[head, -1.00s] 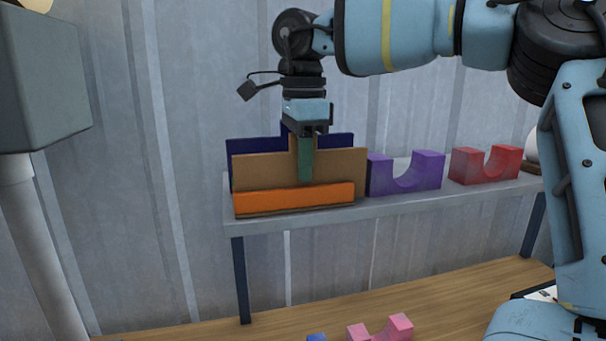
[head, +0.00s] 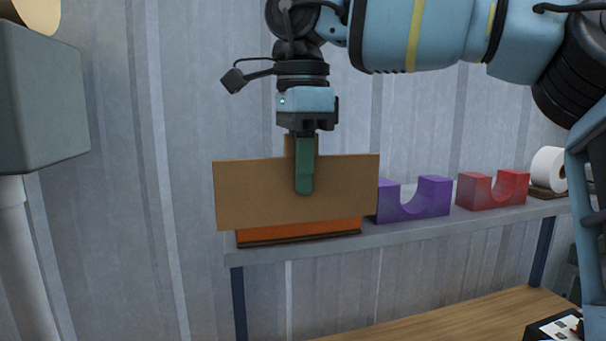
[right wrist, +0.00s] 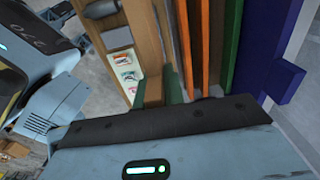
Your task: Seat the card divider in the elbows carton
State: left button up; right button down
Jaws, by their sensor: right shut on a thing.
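The card divider is a flat brown board (head: 250,195) with a narrow tab at its top, in the head view. My right gripper (head: 304,180) is shut on it from above; one green finger lies across its front. The divider hangs upright in front of an orange rack (head: 300,232) on the shelf, covering its upper part. In the right wrist view, the divider's tab (right wrist: 153,92) shows between the green fingertips. No elbows carton can be made out. My left gripper is not in view.
A purple cradle block (head: 412,202), a red one (head: 492,190) and a white roll (head: 549,168) stand along the grey shelf (head: 385,240), right of the divider. A wooden table (head: 470,312) lies below. Upright orange, green and navy panels (right wrist: 205,40) show in the right wrist view.

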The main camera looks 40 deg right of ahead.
jog(key=s+a+b, duration=0.1)
jog(key=s+a, duration=0.4)
jog(key=a, duration=0.2)
jog(key=shift+s+a+r, duration=0.3)
jog(key=shift+a+r, duration=0.1)
